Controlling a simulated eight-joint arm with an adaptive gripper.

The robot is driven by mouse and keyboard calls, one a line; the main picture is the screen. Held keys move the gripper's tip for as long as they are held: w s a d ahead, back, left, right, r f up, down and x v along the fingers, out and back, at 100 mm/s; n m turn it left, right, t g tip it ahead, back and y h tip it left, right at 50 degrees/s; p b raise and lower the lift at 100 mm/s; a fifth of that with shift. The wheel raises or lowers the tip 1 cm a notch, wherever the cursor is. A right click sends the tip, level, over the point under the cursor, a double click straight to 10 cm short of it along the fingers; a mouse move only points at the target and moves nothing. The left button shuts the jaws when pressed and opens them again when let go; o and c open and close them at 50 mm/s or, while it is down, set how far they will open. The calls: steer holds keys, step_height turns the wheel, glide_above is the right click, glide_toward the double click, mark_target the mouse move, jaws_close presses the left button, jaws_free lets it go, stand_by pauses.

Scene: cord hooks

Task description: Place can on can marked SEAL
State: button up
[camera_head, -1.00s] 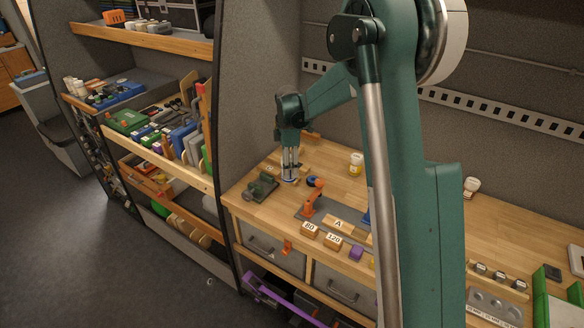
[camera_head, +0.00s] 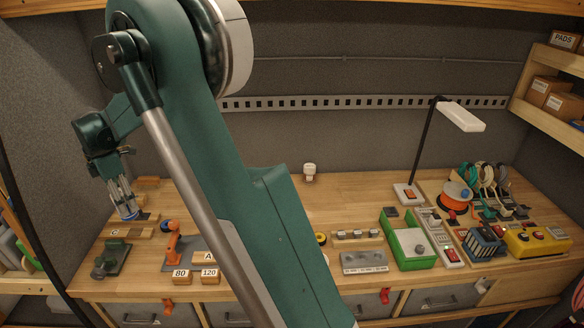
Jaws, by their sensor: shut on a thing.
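My gripper (camera_head: 125,207) is at the far left, pointing down just above the back left of the bench. It is shut on a small can (camera_head: 128,216), mostly hidden by the fingers; a pale, bluish edge shows at the fingertips. I cannot tell whether the can touches anything below it. A small white can-like container (camera_head: 309,172) stands upright at the back of the bench, well to the right of my gripper. Its marking is too small to read. I cannot read SEAL anywhere. My arm hides part of the bench's middle.
An orange clamp (camera_head: 173,240) and a dark green vise (camera_head: 109,258) stand near my gripper. Blocks marked 80 (camera_head: 181,277) and 120 (camera_head: 210,276) lie in front. A green tray (camera_head: 409,249), a lamp (camera_head: 408,194) and a yellow box (camera_head: 537,241) stand to the right.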

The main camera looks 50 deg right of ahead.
steer(key=shift+d+r, duration=0.3)
steer(key=shift+r, duration=0.2)
steer(key=shift+d+r, duration=0.3)
steer(key=shift+r, duration=0.2)
steer(key=s+d+m, duration=0.3)
steer(key=d, duration=0.8)
steer(key=s+d+m+b, duration=0.1)
steer(key=s+d+m, duration=0.2)
steer(key=d, duration=0.8)
steer(key=s+d+m, duration=0.3)
steer(key=d, duration=0.8)
steer(key=s+d+m+b, duration=0.1)
steer(key=s+d+m, duration=0.4)
steer(key=s+d, duration=0.75)
steer(key=s+d+m, duration=0.4)
steer(key=s+d, duration=0.6)
steer(key=d, duration=0.6)
steer(key=shift+w+a+f, duration=0.15)
steer(key=shift+f, duration=2.4)
steer(key=shift+w, duration=0.1)
